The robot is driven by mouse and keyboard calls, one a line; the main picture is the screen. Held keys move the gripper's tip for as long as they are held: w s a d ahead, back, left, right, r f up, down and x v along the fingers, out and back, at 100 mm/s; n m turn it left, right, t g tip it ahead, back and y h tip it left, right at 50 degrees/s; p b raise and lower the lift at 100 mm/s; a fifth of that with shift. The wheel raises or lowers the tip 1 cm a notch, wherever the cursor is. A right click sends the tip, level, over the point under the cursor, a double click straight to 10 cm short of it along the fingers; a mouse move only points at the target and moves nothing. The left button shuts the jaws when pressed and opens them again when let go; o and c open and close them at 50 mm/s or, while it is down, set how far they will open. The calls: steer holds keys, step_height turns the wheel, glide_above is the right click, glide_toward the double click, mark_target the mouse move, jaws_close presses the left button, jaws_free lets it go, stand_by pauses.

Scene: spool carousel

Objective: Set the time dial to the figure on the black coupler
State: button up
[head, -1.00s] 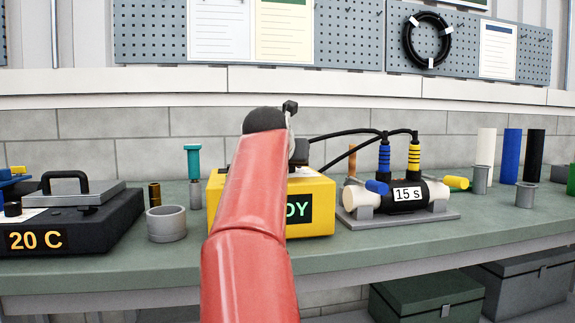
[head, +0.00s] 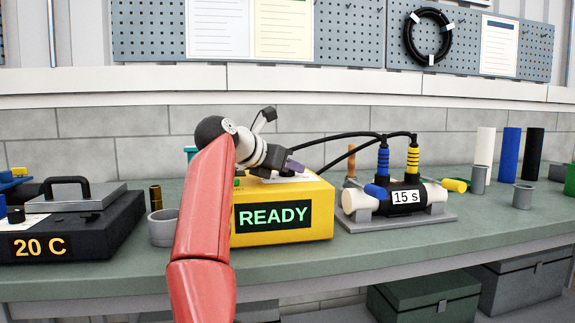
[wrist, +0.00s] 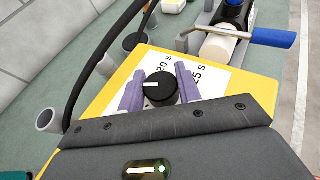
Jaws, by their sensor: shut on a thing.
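The time dial (wrist: 161,91) is a black round knob with a white pointer mark, on top of the yellow box (head: 285,225). In the wrist view the pointer is toward the left, and "20 s" and "25 s" show on the white card (wrist: 212,80) around it. My gripper (wrist: 160,82) has its purple fingers shut on the dial's two sides; in the head view the fingers (head: 291,168) are over the box top. Other card figures are hidden by my gripper. The black coupler (head: 405,209) bears a white label (head: 405,197) reading "15 s".
The box display (head: 273,215) reads READY. Black cables (head: 345,135) run from behind my gripper to the blue and yellow plugs on the coupler. A dark unit (head: 75,235) reading 20 C stands left. A grey cup (head: 162,228) is left of my arm.

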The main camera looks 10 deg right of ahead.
steer(key=shift+f, duration=0.1)
steer(key=o, duration=1)
steer(key=v, duration=0.7)
steer(key=shift+s+a, duration=0.15)
steer(key=shift+a, duration=0.2)
steer(key=shift+d, duration=0.1)
